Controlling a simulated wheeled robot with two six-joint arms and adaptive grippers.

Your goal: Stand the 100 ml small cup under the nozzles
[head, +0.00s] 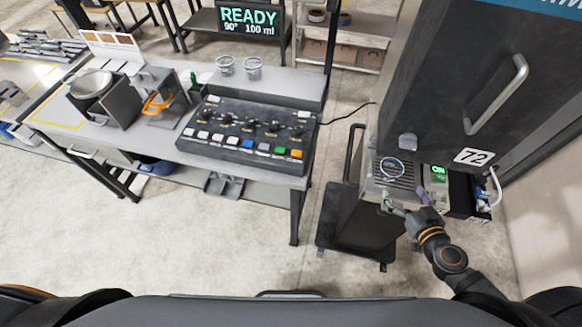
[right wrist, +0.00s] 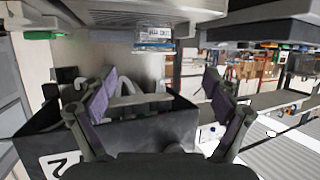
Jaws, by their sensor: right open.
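A small clear cup (head: 392,168) stands on the slatted drip tray (head: 374,192) of the dispenser at the right. It is below and slightly left of the grey nozzle block (head: 407,141). Its marking is not readable in the head view. My right gripper (head: 407,203) is in front of the tray, apart from the cup. In the right wrist view its two fingers (right wrist: 160,105) are spread with nothing held between them. My left gripper is not in view.
Two more clear cups (head: 239,67) stand on the table behind the button panel (head: 247,131). A screen (head: 248,19) reads READY, 90°, 100 ml. A dark bin (right wrist: 130,135) is near the right gripper. The dispenser's dark door (head: 470,90) overhangs the tray.

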